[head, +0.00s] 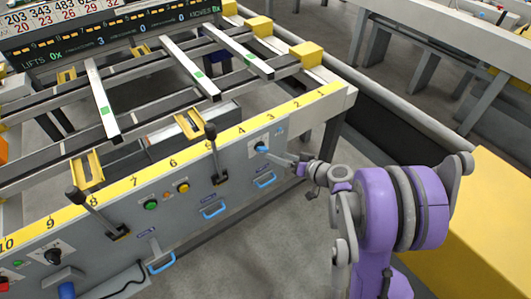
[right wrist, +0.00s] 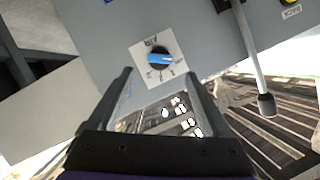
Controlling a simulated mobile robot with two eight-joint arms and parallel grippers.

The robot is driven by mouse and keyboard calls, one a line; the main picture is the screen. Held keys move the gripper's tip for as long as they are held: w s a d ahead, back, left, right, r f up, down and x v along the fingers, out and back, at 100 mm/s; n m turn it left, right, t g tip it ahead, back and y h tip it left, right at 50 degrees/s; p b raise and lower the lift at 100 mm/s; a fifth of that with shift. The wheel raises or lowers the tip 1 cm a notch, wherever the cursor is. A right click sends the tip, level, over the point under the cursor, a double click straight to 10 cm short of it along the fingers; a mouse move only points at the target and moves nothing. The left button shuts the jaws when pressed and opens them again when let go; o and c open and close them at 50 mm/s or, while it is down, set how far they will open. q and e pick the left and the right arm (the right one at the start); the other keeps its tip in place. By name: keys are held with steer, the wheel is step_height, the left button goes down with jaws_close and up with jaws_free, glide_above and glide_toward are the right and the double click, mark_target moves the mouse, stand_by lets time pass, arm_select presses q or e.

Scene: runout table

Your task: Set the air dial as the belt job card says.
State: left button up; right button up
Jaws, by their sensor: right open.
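The air dial (head: 262,147) is at the right end of the grey front panel. In the right wrist view the dial (right wrist: 159,58) has a black knob with a blue bar on a white plate marked AIR. The bar lies nearly level in that picture; I cannot tell for sure which mark it points to. My right gripper (head: 292,160) is in front of the panel beside the dial. In the wrist view my right gripper (right wrist: 160,76) is open, its fingers apart on either side below the dial. Neither finger visibly touches it. I cannot pick out the belt job card. My left gripper is out of view.
The panel also has a black-knobbed lever (head: 213,150), a green button (head: 150,205), a yellow button (head: 183,187) and blue handles (head: 214,211). The lever's shaft (right wrist: 250,50) shows right of the dial in the wrist view. A yellow block (head: 500,215) stands at right.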

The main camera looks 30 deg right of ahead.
mark_target(264, 151)
steer(key=b+x, duration=0.1)
steer(key=x, duration=0.6)
steer(key=shift+w, duration=0.15)
jaws_close()
